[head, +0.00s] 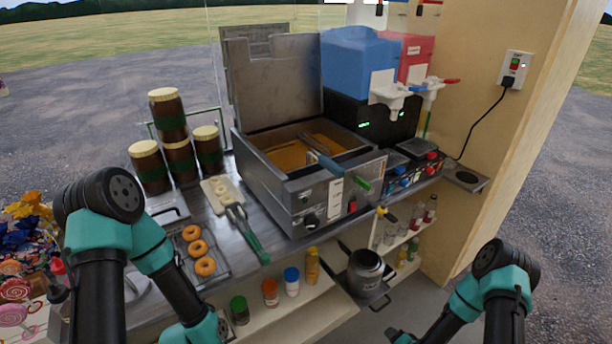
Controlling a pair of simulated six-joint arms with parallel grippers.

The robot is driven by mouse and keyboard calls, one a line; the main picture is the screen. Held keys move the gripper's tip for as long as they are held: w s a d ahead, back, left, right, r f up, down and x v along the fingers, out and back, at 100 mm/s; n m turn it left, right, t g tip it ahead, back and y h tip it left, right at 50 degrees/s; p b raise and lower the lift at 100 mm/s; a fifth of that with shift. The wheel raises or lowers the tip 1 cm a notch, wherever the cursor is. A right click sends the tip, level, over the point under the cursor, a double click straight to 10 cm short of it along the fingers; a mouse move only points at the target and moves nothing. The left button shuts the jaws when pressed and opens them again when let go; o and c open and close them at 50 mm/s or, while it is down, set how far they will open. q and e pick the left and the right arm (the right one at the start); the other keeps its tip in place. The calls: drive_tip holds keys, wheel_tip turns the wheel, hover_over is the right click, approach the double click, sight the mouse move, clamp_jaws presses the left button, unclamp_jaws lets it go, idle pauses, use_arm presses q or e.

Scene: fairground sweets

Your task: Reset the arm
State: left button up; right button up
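My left arm comes in at the lower left and bends down past the counter's front. Its teal and black wrist leaves the picture at the bottom, and its gripper is out of view. My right arm stands at the lower right and reaches down to the left. Only a dark tip of my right gripper (402,337) shows at the bottom edge, below the shelves. Its fingers are mostly cut off, so I cannot tell whether it is open or shut. I see nothing held.
An open-lidded fryer (285,205) stands on the counter. Left of it are stacked brown jars (170,122), tongs (247,232) and a rack of doughnuts (205,267). A metal pot (367,270) and bottles (292,282) sit on shelves below. A blue slush tank (358,65) stands behind.

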drive_tip(key=s+a+r+n+g, duration=0.4)
drive_tip(key=s+r+g, duration=0.1)
drive_tip(key=s+r, duration=0.1)
drive_tip(key=s+a+r+n+g, duration=0.4)
drive_tip(key=s+r+g, duration=0.1)
drive_tip(key=r, duration=0.3)
drive_tip(key=shift+s+a, duration=0.4)
drive_tip(key=shift+s, duration=0.3)
idle(1.1)
